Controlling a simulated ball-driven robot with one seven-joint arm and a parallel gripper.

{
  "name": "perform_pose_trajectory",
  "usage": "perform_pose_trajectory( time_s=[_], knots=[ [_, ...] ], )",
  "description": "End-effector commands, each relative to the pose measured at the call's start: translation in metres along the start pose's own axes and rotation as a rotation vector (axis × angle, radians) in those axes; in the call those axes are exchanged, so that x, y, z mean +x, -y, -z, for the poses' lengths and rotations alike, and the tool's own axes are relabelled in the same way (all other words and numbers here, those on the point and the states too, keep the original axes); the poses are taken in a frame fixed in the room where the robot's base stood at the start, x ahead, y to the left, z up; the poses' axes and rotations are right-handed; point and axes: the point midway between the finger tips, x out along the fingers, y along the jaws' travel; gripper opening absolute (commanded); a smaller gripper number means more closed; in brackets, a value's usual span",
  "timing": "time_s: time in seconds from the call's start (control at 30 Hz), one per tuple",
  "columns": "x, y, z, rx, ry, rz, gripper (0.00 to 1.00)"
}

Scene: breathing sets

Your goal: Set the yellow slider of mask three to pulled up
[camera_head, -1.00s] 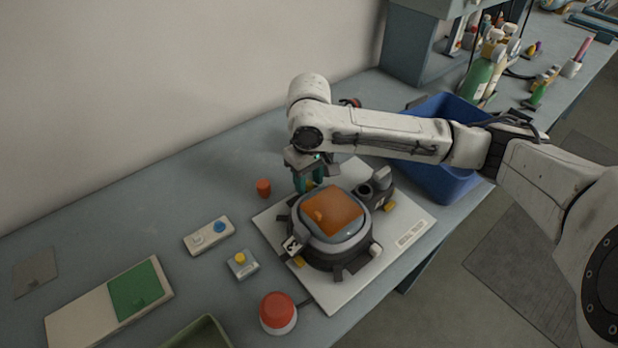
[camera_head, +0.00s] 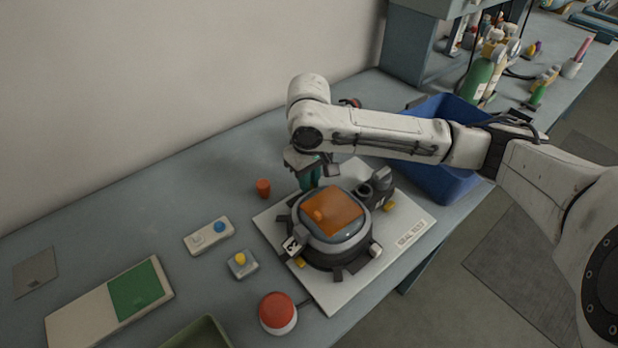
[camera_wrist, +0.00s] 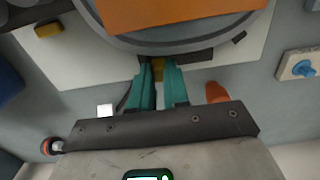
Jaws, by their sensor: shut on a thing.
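The mask (camera_head: 332,212) has an orange front and a dark grey rim, and lies on a white board (camera_head: 405,222) with a printed label. Its near edge also shows at the top of the wrist view (camera_wrist: 180,42). My gripper (camera_head: 310,182) is at the mask's back-left edge. In the wrist view its teal fingers (camera_wrist: 159,80) are shut on a yellow slider (camera_wrist: 158,68) at the rim. Other yellow tabs show at the mask's right (camera_head: 389,206) and front left (camera_head: 300,262). The fingers hide most of the held slider, and I cannot read its position.
A small orange cup (camera_head: 263,187) stands left of the board, close to my gripper. A panel with a blue knob (camera_head: 219,227), a box with a yellow button (camera_head: 240,259) and a red dome button (camera_head: 278,311) are farther left and front. A blue bin (camera_head: 443,178) is behind.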

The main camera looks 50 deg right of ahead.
Motion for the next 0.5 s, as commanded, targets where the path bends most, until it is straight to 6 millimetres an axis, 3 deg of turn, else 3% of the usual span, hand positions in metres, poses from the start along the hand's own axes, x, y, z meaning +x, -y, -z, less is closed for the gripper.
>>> perform_pose_trajectory(
  time_s=[0.27,0.5],
  knots=[
    [-0.002,0.032,0.000,-0.003,0.002,0.006,0.00],
    [0.000,0.034,0.000,0.000,0.001,0.002,0.00]
  ],
)
